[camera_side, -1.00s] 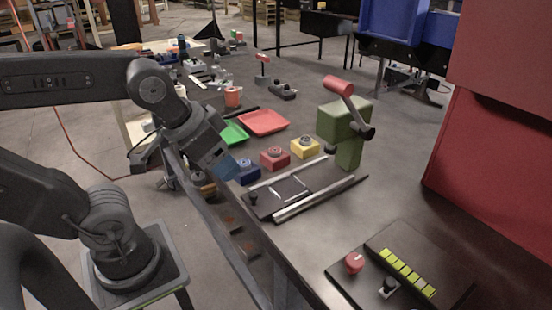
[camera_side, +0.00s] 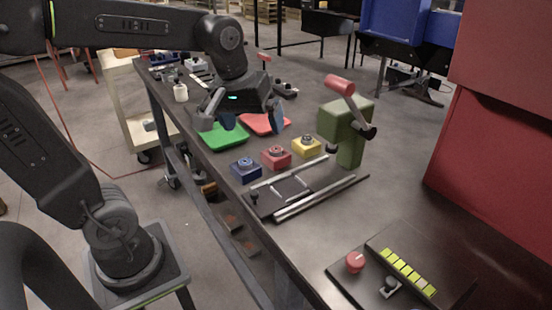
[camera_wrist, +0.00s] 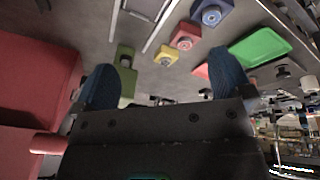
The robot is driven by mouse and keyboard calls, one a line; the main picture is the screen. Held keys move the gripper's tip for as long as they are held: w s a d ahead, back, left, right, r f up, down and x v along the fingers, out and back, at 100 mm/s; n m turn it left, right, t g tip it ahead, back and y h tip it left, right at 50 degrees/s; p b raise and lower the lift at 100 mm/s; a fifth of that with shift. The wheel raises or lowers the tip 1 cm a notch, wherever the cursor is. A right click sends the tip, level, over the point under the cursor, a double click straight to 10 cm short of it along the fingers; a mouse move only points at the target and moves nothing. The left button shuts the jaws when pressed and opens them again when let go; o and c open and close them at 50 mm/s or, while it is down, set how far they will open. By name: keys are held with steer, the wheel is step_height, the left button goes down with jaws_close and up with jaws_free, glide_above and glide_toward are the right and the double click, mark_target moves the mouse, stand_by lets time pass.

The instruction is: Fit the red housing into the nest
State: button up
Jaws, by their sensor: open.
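The red housing (camera_side: 276,158) sits on the bench between the blue housing (camera_side: 246,170) and the yellow housing (camera_side: 306,146). In the wrist view the red housing (camera_wrist: 185,36) lies beyond my fingers. The likely nest (camera_side: 288,188) is a dark plate between two pale rails, in front of the housings. My gripper (camera_side: 252,124) is open and empty, its blue fingers spread above the green and red trays, behind the housings. In the wrist view my gripper (camera_wrist: 160,90) shows its fingers wide apart with nothing between them.
A green tray (camera_side: 222,138) and a red tray (camera_side: 268,128) lie behind the housings. A green press (camera_side: 350,152) with a red-handled lever stands to the right. A control panel (camera_side: 398,272) is at the front right. Bare bench lies between nest and panel.

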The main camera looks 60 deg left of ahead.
steer(key=w+a+f+n+g, duration=0.1)
steer(key=w+a+n, duration=0.4)
steer(key=w, duration=0.1)
steer(key=n+g, duration=0.2)
steer(key=n, duration=0.4)
glide_above(276, 149)
step_height(276, 149, down, 5)
step_height(276, 149, down, 14)
steer(key=shift+r, duration=0.25)
steer(key=shift+r, duration=0.1)
steer(key=c, duration=1.2)
